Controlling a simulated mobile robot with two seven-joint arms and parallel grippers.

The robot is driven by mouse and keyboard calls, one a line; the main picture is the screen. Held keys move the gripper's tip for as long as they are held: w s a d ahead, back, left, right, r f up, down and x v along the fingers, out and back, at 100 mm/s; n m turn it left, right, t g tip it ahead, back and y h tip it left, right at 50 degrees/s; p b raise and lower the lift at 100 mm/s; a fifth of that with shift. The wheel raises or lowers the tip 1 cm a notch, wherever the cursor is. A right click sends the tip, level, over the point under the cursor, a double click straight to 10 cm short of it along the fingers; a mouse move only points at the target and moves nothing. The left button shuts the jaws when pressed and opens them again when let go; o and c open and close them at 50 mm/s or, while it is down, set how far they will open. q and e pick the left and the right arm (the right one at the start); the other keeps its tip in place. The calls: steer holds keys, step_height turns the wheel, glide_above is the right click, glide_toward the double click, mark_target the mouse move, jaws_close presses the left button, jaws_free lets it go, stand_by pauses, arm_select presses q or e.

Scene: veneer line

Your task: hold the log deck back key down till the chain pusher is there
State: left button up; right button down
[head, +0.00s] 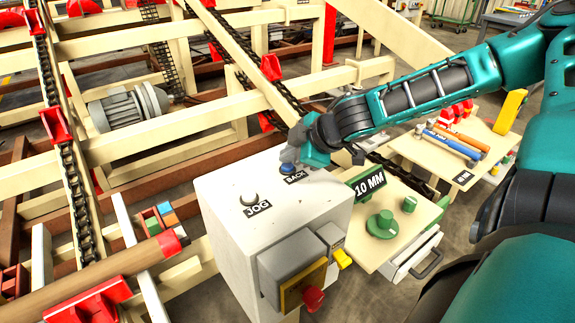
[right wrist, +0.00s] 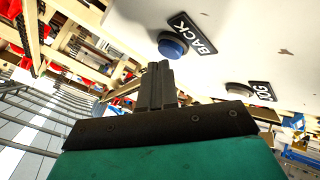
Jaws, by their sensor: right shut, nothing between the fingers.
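The blue BACK key (head: 287,168) sits on top of the white control box (head: 240,212), beside its BACK label. It also shows in the right wrist view (right wrist: 172,45). My right gripper (head: 298,160) is above the box at this key. In the right wrist view its fingers (right wrist: 158,72) are shut and empty, with the tips close to the key; I cannot tell whether they touch it. Red chain pushers stand on the log deck chains, one on the left chain (head: 56,124) and one on the middle chain (head: 270,67). My left gripper is not in view.
A JOG key (head: 250,200) is on the same box top. A red knob (head: 313,297) and yellow handle (head: 342,257) stick out of its front. A log (head: 95,280) lies at lower left. A small bench (head: 365,232) with green parts stands right of the box.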

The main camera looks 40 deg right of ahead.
mark_target(290, 168)
steer(key=shift+f+b, duration=0.4)
steer(key=shift+f, duration=0.05)
stand_by(0.3)
stand_by(2.5)
steer(key=shift+r+p, duration=0.85)
steer(key=shift+r, duration=0.05)
steer(key=shift+r, duration=0.1)
step_height(290, 168, up, 5)
steer(key=p, duration=0.5)
stand_by(1.4)
